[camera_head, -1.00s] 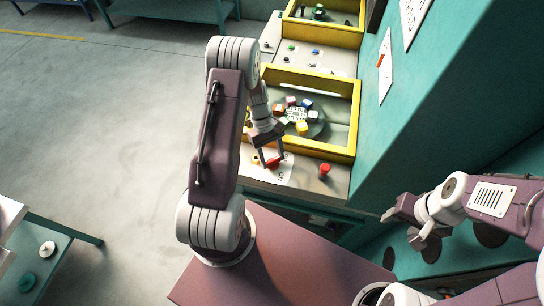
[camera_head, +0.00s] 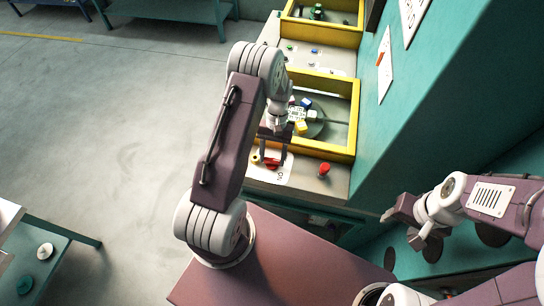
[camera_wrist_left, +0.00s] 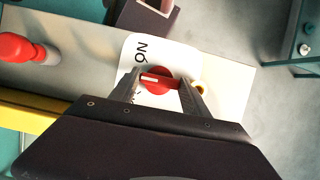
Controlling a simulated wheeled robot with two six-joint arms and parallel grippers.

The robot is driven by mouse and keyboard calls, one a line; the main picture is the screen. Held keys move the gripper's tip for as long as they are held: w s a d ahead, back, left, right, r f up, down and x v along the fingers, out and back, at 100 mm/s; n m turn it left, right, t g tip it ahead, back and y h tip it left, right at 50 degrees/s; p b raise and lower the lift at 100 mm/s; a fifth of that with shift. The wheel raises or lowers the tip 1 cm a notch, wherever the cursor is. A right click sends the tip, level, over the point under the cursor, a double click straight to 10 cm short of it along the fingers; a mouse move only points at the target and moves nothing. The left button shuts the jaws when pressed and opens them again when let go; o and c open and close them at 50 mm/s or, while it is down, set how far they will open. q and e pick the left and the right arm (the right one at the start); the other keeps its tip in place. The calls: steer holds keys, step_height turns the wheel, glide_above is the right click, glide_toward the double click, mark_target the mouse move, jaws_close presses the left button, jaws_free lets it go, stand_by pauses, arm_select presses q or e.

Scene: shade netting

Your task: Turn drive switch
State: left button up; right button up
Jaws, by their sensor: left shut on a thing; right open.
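The drive switch is a red rotary knob (camera_head: 271,164) on a white label plate (camera_head: 284,176) on the panel's near end. In the left wrist view the knob (camera_wrist_left: 160,86) shows a white mark on its bar, and the plate (camera_wrist_left: 165,50) reads "ON" beside it; other lettering is partly hidden by a finger. My right gripper (camera_head: 403,230) is open and empty, away to the right.
A red push button (camera_head: 324,170) stands right of the switch; it also shows in the left wrist view (camera_wrist_left: 20,47). A yellow-framed bay (camera_head: 315,148) with a round table (camera_head: 314,128) of coloured blocks lies behind. A teal wall (camera_head: 400,130) rises to the right.

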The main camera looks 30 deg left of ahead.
arm_select(q)
steer(key=m+y, duration=0.1)
steer(key=m, duration=0.3)
steer(key=shift+w+d+r+m+y, duration=0.1)
steer(key=shift+d+m+y, duration=0.05)
steer(key=shift+m+y, duration=0.25)
steer(key=shift+d+m+t+y, duration=0.1)
steer(key=shift+m+t+y, duration=0.45)
steer(key=shift+m, duration=1.65)
steer(key=shift+y, duration=0.35)
steer(key=o, duration=1.4)
steer(key=shift+g, duration=0.25)
steer(key=shift+w+d+r+b, duration=0.1)
steer(key=shift+r+b, duration=0.25)
steer(key=b+v, duration=0.2)
steer(key=v, duration=0.6)
steer(key=shift+r, duration=0.1)
